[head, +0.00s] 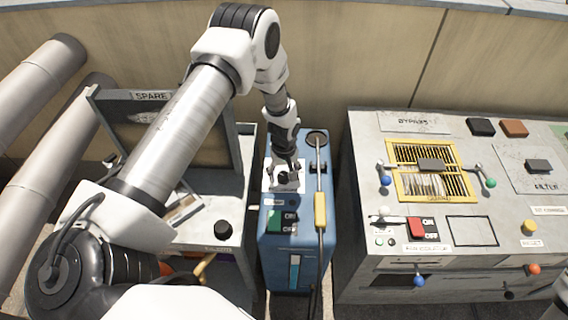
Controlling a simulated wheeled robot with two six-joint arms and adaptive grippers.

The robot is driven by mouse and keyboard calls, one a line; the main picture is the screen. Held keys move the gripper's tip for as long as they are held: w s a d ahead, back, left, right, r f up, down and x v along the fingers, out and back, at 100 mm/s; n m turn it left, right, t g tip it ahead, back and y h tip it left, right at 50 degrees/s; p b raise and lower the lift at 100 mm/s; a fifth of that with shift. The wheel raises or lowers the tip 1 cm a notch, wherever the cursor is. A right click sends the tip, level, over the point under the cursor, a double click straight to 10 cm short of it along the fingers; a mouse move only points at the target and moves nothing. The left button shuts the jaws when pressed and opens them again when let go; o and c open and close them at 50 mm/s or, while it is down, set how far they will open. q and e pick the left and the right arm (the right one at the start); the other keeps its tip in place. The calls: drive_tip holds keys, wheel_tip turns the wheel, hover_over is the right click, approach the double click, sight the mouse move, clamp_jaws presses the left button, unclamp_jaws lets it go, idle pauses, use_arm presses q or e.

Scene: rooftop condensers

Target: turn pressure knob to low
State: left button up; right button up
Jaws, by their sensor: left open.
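A blue machine (272,250) stands in the middle of the head view. On its top is a white plate (296,186), which looks like the dial plate of the pressure knob. My left gripper (286,170) points down over this plate, open. Its fingers cover the middle of the plate, so the knob and its setting are hidden. I cannot tell whether the fingers touch it. A green ON/OFF switch (274,220) sits on the machine in front of the plate.
A lance with a yellow grip (320,209) runs along the machine's right side. A grey console (372,270) with levers and a red switch (416,228) stands to the right. A bench with a black knob (223,229) and a SPARE panel (150,96) is at left.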

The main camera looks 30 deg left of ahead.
sight(284, 176)
use_arm(q)
wheel_tip(284, 176, up, 12)
drive_tip(key=shift+f, duration=0.25)
idle(0.3)
